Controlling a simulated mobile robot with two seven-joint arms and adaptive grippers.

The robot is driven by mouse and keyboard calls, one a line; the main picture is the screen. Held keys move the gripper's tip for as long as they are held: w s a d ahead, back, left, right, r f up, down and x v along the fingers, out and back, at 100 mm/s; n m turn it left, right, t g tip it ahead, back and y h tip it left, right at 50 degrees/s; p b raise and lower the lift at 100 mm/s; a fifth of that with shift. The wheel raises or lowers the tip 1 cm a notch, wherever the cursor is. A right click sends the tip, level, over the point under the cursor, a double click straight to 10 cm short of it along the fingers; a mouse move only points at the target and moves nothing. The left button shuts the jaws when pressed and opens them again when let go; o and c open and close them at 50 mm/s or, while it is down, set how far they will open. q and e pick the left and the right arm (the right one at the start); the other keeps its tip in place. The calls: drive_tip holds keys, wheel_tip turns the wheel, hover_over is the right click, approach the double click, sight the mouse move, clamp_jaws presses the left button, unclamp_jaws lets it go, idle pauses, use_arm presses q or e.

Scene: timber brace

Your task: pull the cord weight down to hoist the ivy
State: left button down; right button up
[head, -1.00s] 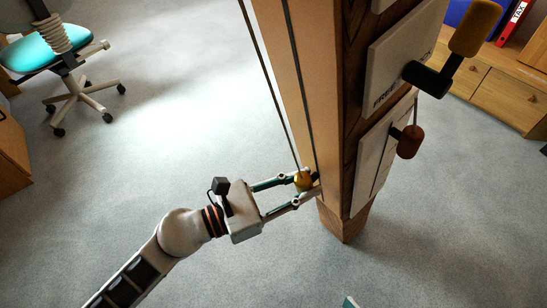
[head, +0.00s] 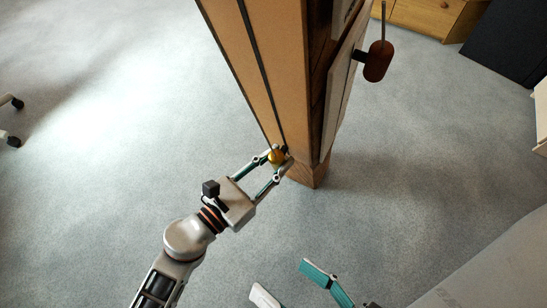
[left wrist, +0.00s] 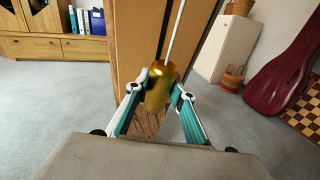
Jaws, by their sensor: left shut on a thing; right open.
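The gold cord weight (head: 276,157) hangs beside the lower part of the timber post (head: 268,70). My left gripper (head: 280,157) is shut on it, with the fingers on either side. In the left wrist view the weight (left wrist: 158,88) is upright between the teal fingers, and a pale cord (left wrist: 175,35) runs up from its top. My right gripper (head: 282,278) is open and empty at the bottom edge of the head view, apart from the post, its base cut off by the frame. The ivy is not in view.
The carpet around the post is clear. In the left wrist view a wooden cabinet (left wrist: 55,48) stands left and a dark red instrument case (left wrist: 283,80) right.

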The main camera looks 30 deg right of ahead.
use_arm(q)
drive_tip(key=shift+s+f, duration=0.1)
drive_tip(key=shift+f, duration=0.15)
drive_tip(key=c, duration=1.8)
unclamp_jaws()
drive_tip(key=shift+d, duration=0.1)
drive_tip(key=shift+c, duration=0.2)
drive_tip(key=shift+o, duration=0.7)
drive_tip(key=shift+f, duration=0.1)
drive_tip(key=v, duration=1.2)
drive_tip(key=shift+r, duration=0.25)
